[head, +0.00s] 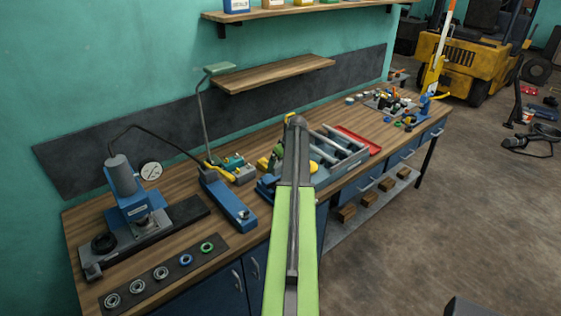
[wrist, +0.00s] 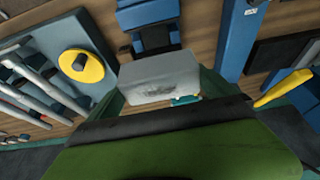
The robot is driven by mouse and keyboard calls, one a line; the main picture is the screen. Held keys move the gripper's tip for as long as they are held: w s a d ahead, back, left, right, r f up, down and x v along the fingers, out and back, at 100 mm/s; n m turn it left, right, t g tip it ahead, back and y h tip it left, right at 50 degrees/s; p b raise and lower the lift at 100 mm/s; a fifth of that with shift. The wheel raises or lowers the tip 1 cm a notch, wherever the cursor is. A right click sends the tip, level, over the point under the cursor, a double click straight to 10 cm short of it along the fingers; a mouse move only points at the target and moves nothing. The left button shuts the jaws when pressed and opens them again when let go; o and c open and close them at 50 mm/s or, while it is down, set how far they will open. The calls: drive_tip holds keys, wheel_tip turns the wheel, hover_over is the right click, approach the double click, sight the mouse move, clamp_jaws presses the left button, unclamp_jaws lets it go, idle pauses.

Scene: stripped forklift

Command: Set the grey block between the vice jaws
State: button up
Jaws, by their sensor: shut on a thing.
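The grey block (wrist: 162,72) is in the middle of the wrist view, between the two dark green fingers of my gripper (wrist: 158,88), which is shut on it. In the head view part of the blue vice (head: 266,188) shows left of my arm, which hides the rest. The block is not discernible there.
A grey tray (head: 325,176) with rods and a yellow disc (wrist: 82,66) stands beside the vice. A blue tool (head: 228,205) with a yellow lever and a blue press (head: 128,195) stand to the left. A red tray (head: 358,141) lies farther along the bench.

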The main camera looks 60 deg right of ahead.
drive_tip(key=shift+f, duration=0.15)
wheel_tip(320, 180, down, 6)
drive_tip(key=b, duration=0.6)
drive_tip(key=shift+f, duration=0.15)
drive_tip(key=shift+a+f+b, duration=0.1)
drive_tip(key=shift+b, duration=0.3)
drive_tip(key=shift+f, duration=0.25)
idle(0.3)
drive_tip(key=shift+f+b, duration=0.2)
drive_tip(key=shift+b, duration=0.2)
drive_tip(key=shift+f+b, duration=0.65)
drive_tip(key=shift+f, duration=0.15)
drive_tip(key=shift+f+b, duration=0.7)
drive_tip(key=shift+b, duration=0.2)
